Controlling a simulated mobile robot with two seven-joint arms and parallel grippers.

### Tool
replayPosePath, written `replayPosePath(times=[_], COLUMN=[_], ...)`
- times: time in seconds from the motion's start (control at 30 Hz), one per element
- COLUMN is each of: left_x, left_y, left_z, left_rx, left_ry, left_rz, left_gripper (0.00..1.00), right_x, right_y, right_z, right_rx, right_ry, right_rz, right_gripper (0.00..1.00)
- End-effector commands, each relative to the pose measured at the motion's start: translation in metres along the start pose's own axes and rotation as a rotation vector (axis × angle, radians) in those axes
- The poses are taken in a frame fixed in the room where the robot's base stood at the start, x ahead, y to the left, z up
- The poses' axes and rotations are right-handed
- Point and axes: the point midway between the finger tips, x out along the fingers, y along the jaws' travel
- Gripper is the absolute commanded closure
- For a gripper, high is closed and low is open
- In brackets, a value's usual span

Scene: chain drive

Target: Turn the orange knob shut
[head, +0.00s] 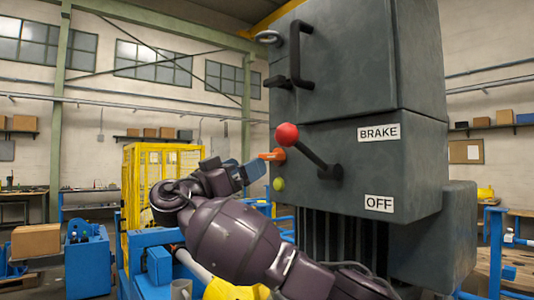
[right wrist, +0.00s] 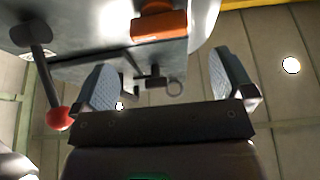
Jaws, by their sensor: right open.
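The orange knob (head: 273,155) sticks out from the left face of the grey machine cabinet, just left of the red-balled lever. My right gripper (head: 246,172) is close beside it, and the fingers partly overlap its surroundings in the head view. In the right wrist view the orange knob (right wrist: 160,26) is at the top centre, beyond the fingertips and roughly between them. My right gripper (right wrist: 162,75) is open, with nothing between its fingers. I cannot tell whether a finger touches the knob. My left gripper is not in view.
The brake lever with its red ball (head: 287,134) is very near the knob, on the right; its ball (right wrist: 58,118) also shows in the right wrist view. A yellow-green button (head: 279,184) sits below the knob. A black handle (head: 295,60) is above. A yellow cage (head: 150,165) stands behind.

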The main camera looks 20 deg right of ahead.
Motion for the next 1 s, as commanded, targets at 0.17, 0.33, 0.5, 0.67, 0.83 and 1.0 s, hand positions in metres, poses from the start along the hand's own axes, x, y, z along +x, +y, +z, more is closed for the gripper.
replayPosePath(times=[0.17, 0.33, 0.5, 0.67, 0.83, 1.0], left_x=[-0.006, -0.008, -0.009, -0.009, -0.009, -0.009], left_y=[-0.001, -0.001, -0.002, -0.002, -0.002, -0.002], left_z=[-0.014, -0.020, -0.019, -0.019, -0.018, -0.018], left_rx=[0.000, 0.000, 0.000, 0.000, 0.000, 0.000], left_ry=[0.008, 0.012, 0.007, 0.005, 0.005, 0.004], left_rz=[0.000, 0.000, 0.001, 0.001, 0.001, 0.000], left_gripper=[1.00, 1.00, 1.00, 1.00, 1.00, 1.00], right_x=[0.034, 0.057, 0.071, 0.074, 0.074, 0.074], right_y=[0.001, 0.000, 0.000, 0.000, 0.000, 0.000], right_z=[-0.003, -0.002, -0.001, 0.000, 0.000, 0.000], right_rx=[-0.001, -0.002, -0.003, -0.002, -0.002, -0.002], right_ry=[0.001, 0.000, 0.001, 0.000, 0.000, 0.000], right_rz=[0.003, 0.001, -0.001, -0.003, -0.002, -0.002], right_gripper=[0.00, 0.00, 0.00, 0.00, 0.00, 0.18])
